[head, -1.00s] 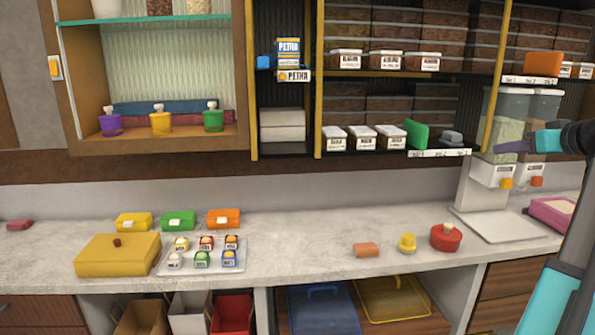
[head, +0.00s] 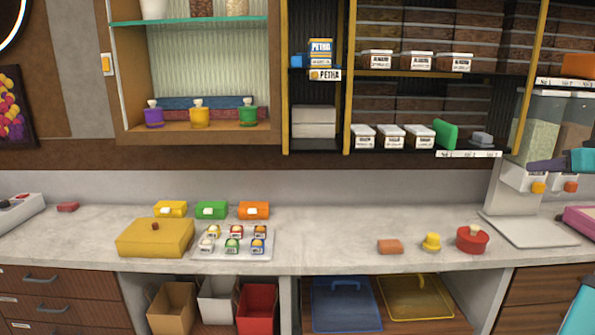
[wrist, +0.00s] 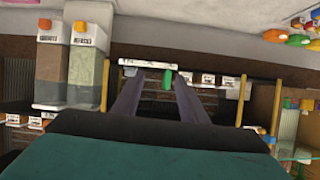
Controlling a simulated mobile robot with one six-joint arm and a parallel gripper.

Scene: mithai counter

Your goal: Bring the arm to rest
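My gripper shows at the right edge of the head view (head: 548,165), its dark purple finger pointing left in front of the dispensers. In the wrist view, which is upside down, its two fingers (wrist: 158,80) stand apart with nothing held between them. The green block (wrist: 168,80) seen between them is beyond, on the shelf; it also shows in the head view (head: 447,134). Part of my teal arm shows at the lower right of the head view. Most of the arm is out of frame.
Dispensers (head: 545,125) stand close behind my gripper. A pink tray (head: 580,219) sits at the counter's right end. The counter (head: 330,235) holds a red round tin (head: 472,240), a yellow box (head: 155,238) and a sweets tray (head: 225,252). Its middle is clear.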

